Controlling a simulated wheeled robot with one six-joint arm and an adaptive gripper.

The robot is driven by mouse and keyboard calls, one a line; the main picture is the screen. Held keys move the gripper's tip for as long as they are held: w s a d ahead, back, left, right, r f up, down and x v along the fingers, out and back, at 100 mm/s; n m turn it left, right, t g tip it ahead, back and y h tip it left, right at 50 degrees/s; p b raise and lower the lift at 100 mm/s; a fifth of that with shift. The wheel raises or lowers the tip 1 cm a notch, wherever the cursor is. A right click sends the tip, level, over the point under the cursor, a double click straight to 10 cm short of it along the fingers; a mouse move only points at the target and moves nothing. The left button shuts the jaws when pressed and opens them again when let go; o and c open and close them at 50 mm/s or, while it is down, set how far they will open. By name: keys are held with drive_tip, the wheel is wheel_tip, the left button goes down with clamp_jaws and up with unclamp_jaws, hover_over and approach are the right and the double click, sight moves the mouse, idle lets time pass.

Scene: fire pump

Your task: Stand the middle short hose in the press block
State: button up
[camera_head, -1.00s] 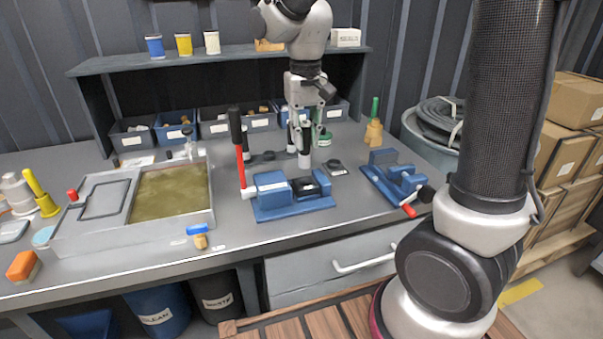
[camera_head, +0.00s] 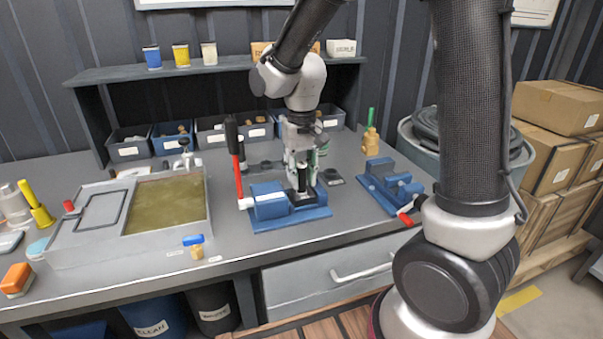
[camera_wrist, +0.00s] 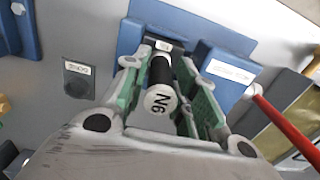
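The held short hose is black with white ends; its near end reads "N6" in the wrist view (camera_wrist: 161,98). It stands between the green-padded fingers of my gripper (camera_wrist: 168,65), which look shut on it. In the head view my gripper (camera_head: 302,163) is over the right part of the blue press block (camera_head: 270,208), and the hose's dark lower part (camera_head: 302,182) reaches down to the block. The block also shows in the wrist view (camera_wrist: 217,62). The hose's lower end and its exact seating are hidden.
The press's red lever (camera_head: 239,172) with black grip stands upright left of the block. A blue vise (camera_head: 385,180) is to the right. A grey tank (camera_head: 130,220) is to the left. Bins (camera_head: 215,130) line the back; the front bench strip is mostly clear.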

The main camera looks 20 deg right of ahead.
drive_tip(key=shift+o, duration=0.7)
wheel_tip(320, 180, up, 12)
drive_tip(key=shift+r, duration=0.1)
drive_tip(key=shift+d+r, duration=0.15)
drive_tip(key=shift+r, duration=0.05)
drive_tip(key=s+d+r+t, duration=0.1)
drive_tip(key=s+d+t, duration=0.1)
drive_tip(key=s+d, duration=0.5)
drive_tip(key=s+d+t, duration=0.2)
drive_tip(key=s+d, duration=0.5)
drive_tip(key=s, duration=0.5)
drive_tip(key=shift+d+r, duration=0.3)
drive_tip(key=shift+r, duration=0.05)
